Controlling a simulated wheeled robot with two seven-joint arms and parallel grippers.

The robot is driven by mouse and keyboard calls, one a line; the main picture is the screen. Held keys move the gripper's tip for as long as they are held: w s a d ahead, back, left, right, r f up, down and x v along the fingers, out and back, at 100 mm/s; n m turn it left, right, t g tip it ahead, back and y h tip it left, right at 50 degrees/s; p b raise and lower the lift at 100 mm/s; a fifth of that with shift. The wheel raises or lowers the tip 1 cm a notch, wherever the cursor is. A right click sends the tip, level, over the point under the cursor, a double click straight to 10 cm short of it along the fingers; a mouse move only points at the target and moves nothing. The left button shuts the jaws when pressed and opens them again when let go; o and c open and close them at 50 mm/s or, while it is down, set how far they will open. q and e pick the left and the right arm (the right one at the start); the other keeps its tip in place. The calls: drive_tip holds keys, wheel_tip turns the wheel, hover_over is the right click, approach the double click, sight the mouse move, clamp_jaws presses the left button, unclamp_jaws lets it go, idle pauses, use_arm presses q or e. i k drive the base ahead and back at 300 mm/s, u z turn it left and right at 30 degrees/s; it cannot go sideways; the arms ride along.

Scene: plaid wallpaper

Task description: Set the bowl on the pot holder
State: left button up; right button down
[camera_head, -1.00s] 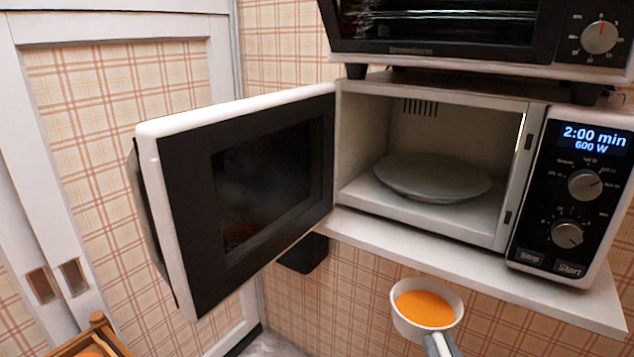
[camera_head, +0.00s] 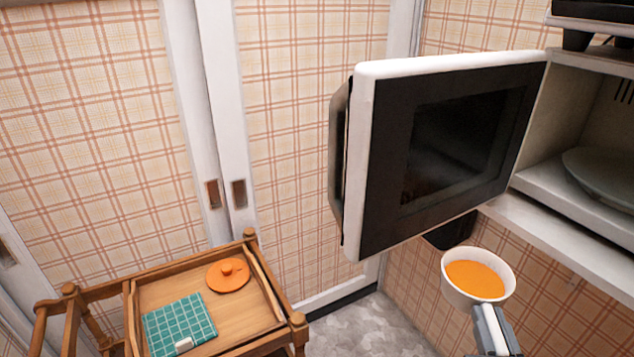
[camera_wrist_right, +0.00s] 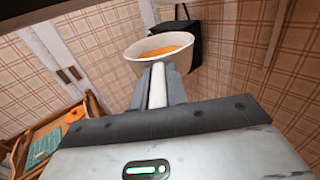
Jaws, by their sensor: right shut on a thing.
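The white bowl (camera_head: 451,290) holds orange soup and is in the air at the lower right of the head view. My right gripper (camera_head: 489,318) is shut on the bowl's near side. In the right wrist view the bowl (camera_wrist_right: 143,66) sits at the fingertips of my right gripper (camera_wrist_right: 158,88), close to level. The pot holder is a teal checked cloth (camera_head: 180,322) with a small white tag, lying flat on the wooden cart at the lower left. The bowl is well to the right of it. My left gripper is not in view.
The wooden cart (camera_head: 152,295) has raised rails and carries an orange lid (camera_head: 228,275) beside the pot holder. The open microwave door (camera_head: 362,160) juts out above and left of the bowl. The microwave shelf (camera_head: 560,240) is at the right.

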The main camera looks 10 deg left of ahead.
sight(188, 329)
drive_tip(key=u, duration=1.35)
drive_tip(key=k, duration=0.35)
drive_tip(key=u, duration=0.4)
drive_tip(key=i, duration=0.4)
